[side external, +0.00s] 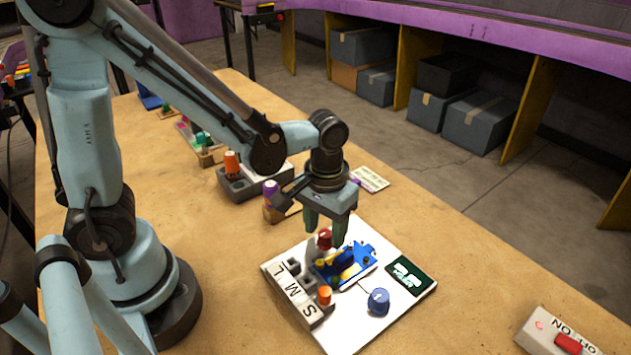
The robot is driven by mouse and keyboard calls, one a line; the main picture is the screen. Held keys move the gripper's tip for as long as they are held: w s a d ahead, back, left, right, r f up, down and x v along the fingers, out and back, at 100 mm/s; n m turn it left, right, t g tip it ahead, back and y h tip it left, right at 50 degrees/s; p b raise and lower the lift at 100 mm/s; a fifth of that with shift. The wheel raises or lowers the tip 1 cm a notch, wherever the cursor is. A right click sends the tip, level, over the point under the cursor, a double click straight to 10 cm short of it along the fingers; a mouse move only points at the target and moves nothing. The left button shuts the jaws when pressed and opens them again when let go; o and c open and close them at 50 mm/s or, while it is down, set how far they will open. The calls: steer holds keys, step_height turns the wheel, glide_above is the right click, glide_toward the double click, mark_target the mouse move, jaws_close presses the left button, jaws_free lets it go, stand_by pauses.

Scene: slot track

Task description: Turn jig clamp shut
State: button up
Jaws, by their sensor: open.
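The jig is a blue fixture (357,254) with yellow and dark parts on a white board (335,334). A blue round knob (378,302) stands on the board in front of it. I cannot tell which part is the clamp or how far it is turned. My gripper (327,232) points down over the back of the board, with its green fingers open. A red-topped peg (324,238) shows just below the fingers; I cannot tell whether they touch it. The fingers hide part of the fixture's far side.
A dark green label (405,275) lies at right. A switch box with a red button (567,343) is front right. A grey block (240,188) stands behind. Bare table lies right of the board.

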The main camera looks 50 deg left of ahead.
steer(key=shift+f, duration=0.3)
jaws_close()
